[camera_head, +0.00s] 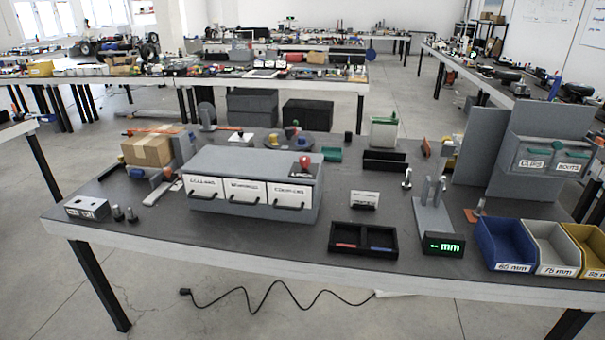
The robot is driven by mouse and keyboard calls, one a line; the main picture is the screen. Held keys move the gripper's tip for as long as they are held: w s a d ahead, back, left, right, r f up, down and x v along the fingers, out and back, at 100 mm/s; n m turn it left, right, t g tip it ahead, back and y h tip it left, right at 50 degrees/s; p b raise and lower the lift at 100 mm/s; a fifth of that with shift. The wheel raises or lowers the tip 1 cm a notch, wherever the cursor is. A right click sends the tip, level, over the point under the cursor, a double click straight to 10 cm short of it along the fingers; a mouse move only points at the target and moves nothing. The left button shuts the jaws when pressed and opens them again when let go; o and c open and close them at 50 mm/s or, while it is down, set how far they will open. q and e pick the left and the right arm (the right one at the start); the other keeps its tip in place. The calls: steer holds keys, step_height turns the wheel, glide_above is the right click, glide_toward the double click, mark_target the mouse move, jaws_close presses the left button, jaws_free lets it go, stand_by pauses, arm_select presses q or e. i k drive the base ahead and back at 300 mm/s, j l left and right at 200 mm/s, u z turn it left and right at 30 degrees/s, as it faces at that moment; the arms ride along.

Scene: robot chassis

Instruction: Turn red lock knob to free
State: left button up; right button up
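A red knob (304,162) stands on a dark plate at the right end of the top of a grey three-drawer cabinet (255,163). It is small in the view, and I cannot read its turn position or any marking beside it. The cabinet's drawers carry white labels and dark handles, and all three look closed. The cabinet sits on the dark workbench (270,236), left of the middle. Neither of my grippers is in view.
A round dark tray (273,145) with small coloured pieces stands behind the cabinet. A cardboard box (150,148) is to its left. A black divided tray (348,245), a green-lit "mm" display (443,246) and a blue bin (502,240) are to the right. Bare bench shows in front.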

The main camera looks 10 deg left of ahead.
mark_target(304, 161)
steer(key=i+l+u, duration=0.1)
steer(key=i+l, duration=0.75)
